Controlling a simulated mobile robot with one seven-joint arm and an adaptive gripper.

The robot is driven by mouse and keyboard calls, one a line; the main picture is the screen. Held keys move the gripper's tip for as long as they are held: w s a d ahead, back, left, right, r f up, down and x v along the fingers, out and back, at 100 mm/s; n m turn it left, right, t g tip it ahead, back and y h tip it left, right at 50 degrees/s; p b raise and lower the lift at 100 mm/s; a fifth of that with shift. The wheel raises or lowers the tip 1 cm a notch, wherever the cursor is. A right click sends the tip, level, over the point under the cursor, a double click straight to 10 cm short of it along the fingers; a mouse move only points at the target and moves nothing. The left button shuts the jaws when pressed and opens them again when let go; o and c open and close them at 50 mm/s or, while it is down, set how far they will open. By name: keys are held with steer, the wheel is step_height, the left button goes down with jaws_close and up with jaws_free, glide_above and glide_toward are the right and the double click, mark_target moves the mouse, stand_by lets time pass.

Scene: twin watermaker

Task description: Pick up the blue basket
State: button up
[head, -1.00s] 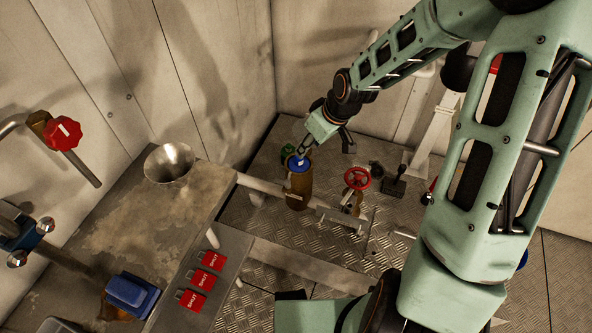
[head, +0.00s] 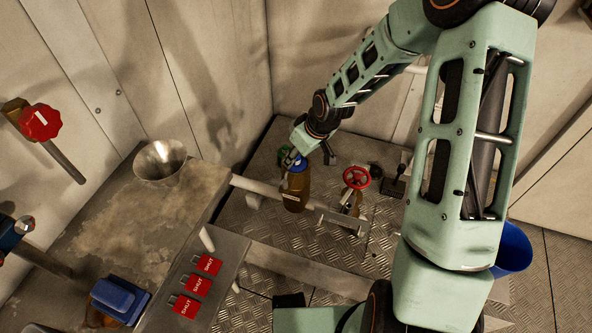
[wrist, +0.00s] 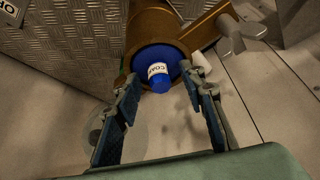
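The blue basket (wrist: 158,64) sits inside the open top of a brown strainer housing (wrist: 150,22). It has a raised blue knob with a white label reading "COA…"; the rest of the word is cut off. In the head view the blue basket (head: 297,165) shows as a blue top on the upright brown housing (head: 295,190), partly hidden by my gripper (head: 293,157). In the wrist view my gripper (wrist: 160,82) is open, with one finger on each side of the knob. I cannot tell whether the fingers touch the basket.
A pipe (head: 258,188) and a red handwheel (head: 356,178) adjoin the housing. A bench (head: 120,215) with a metal funnel (head: 160,162), red SHUT tags (head: 197,285) and a blue block (head: 118,300) stands left. A blue bucket (head: 513,250) stands right.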

jaws_close()
steer(key=shift+r, duration=0.15)
step_height(320, 180, up, 10)
steer(key=p, duration=0.3)
